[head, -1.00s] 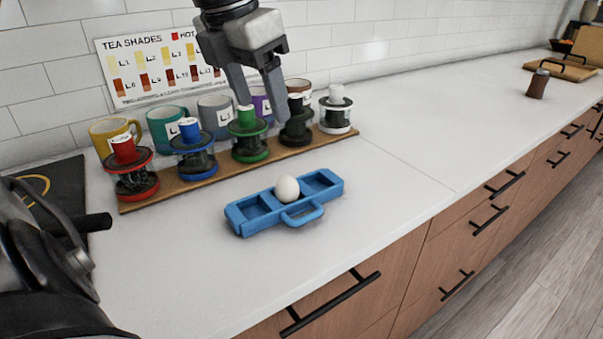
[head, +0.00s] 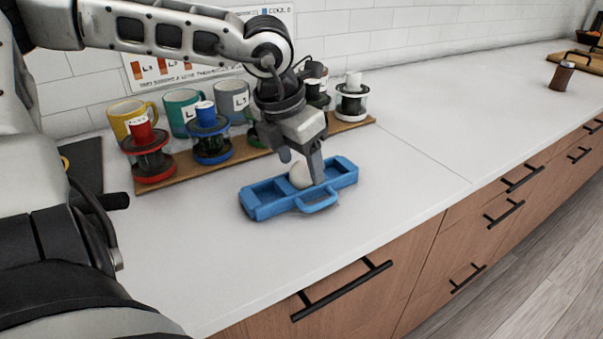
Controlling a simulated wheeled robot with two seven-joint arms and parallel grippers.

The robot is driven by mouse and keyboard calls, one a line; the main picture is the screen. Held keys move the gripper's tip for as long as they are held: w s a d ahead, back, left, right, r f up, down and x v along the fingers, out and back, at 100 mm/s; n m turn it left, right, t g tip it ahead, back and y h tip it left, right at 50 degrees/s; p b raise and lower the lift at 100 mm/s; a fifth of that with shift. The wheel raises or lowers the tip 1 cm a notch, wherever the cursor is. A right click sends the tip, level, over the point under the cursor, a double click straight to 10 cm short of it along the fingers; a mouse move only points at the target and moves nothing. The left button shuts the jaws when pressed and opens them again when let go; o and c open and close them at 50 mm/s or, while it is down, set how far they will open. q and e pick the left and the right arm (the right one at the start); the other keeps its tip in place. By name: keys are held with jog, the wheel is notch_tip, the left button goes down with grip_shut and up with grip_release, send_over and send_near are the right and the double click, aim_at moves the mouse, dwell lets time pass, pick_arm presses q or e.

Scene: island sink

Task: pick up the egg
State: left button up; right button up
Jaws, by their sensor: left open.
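The white egg (head: 299,176) sits in the middle of a blue tray (head: 264,210) with compartments and a front handle, on the white counter. My left gripper (head: 302,168) is open and points down over the egg. One finger is in front of the egg's right side and hides part of it. The other finger is up and to the left, behind the egg. I cannot tell whether either finger touches it. My right gripper is not in view.
A wooden board (head: 184,174) behind the tray holds several coloured jars, with mugs (head: 182,108) behind them. A brown shaker (head: 561,76) stands far right. The counter is clear left and right of the tray.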

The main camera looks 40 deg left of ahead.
pick_arm(q)
jog(key=shift+w+f, duration=0.1)
jog(key=shift+f, duration=0.3)
jog(key=c, duration=0.7)
jog(key=shift+r, duration=0.2)
